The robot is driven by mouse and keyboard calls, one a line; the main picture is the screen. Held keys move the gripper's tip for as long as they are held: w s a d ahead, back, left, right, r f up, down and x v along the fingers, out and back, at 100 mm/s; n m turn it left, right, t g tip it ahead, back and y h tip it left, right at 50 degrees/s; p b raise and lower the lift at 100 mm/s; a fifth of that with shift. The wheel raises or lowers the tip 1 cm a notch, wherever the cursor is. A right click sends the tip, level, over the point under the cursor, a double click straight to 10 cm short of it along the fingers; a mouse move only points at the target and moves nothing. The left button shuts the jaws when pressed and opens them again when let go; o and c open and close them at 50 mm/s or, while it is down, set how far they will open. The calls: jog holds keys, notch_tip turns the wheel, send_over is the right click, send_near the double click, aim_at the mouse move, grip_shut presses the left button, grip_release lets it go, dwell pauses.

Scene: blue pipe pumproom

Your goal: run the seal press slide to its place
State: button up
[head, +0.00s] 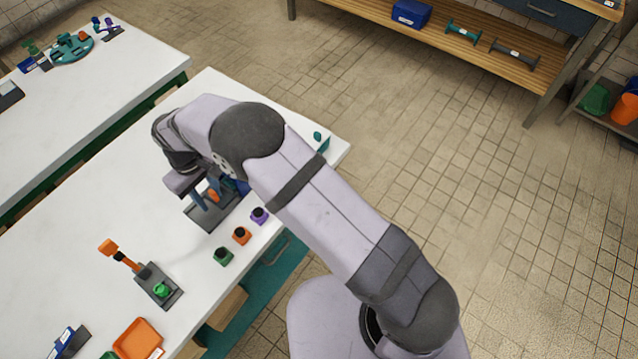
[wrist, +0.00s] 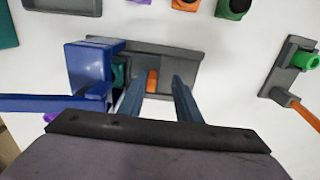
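The seal press shows as a blue body (wrist: 90,75) on a grey base plate (wrist: 183,62) in the wrist view. Part of its base (head: 207,216) shows in the head view under my wrist. A small orange upright piece (wrist: 152,80), seemingly the slide's grip, stands on the base to the right of the blue body. A teal part (wrist: 120,72) lies between them. My gripper (wrist: 160,84) is open, with its two fingers on either side of the orange piece. Gaps show beside it, so I see no firm contact. My arm hides much of the press in the head view.
Green (head: 222,257), orange (head: 241,236) and purple (head: 259,216) blocks with black tops stand near the bench edge. A grey lever fixture (head: 160,288) with an orange handle and an orange tray (head: 138,338) are nearer. Bare white bench lies left of the press.

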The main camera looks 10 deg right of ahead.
jog(key=s+a, duration=0.3)
jog(key=shift+s+a+p, duration=0.25)
jog(key=shift+s+p, duration=0.05)
jog(key=shift+s, duration=0.05)
notch_tip(320, 180, up, 7)
jog(key=b, duration=0.3)
jog(key=w+d+r+m, duration=0.2)
jog(key=d+r+m, duration=0.1)
jog(key=d, duration=1.4)
jog(key=s+d+m+b, duration=0.1)
jog(key=s+d+m, duration=0.2)
jog(key=d, duration=1.2)
jog(key=shift+s+f+m, duration=0.15)
jog(key=shift+s+m, duration=0.15)
jog(key=shift+s, duration=1.35)
